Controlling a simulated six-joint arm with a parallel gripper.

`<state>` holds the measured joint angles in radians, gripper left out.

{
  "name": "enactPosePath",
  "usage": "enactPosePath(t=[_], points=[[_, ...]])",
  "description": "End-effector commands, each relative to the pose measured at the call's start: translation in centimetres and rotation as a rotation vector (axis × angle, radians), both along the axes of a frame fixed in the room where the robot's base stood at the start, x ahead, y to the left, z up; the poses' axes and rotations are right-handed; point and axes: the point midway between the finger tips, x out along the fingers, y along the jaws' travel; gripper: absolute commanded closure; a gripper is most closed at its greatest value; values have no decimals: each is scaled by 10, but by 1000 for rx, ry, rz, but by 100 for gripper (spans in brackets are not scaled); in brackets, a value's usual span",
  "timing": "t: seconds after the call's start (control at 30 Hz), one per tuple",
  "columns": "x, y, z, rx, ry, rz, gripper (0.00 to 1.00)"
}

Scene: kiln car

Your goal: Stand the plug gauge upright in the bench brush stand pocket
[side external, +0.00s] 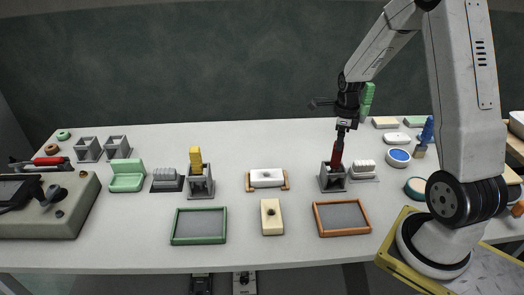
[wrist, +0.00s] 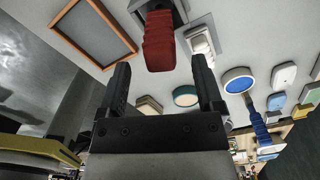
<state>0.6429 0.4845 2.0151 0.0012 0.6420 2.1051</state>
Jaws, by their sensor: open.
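A red-handled piece (side external: 337,155), which I take to be the plug gauge, stands about upright in a grey block stand (side external: 333,184) right of the table's middle. Its lower end is hidden inside the stand. My gripper (side external: 341,130) is open above it, pointing down. In the wrist view the red handle (wrist: 159,42) lies in line with the gap between the two fingertips (wrist: 161,68), with clear space on both sides. The grey stand (wrist: 158,10) shows beyond it. Which stand is the bench brush stand I cannot tell from markings.
A yellow-handled piece (side external: 195,160) stands in a similar grey stand (side external: 201,187). Two empty grey stands (side external: 88,150) are at the back left. A white ribbed block (side external: 364,170) sits close right of the red piece's stand. An orange-framed tray (side external: 318,219) lies in front.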

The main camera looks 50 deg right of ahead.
Motion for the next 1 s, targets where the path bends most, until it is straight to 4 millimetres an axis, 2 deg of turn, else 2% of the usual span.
enactPosePath(t=[0.6,1.0], points=[[0,0,18,-1,-1,0,15],[0,0,21,0,0,0,15]])
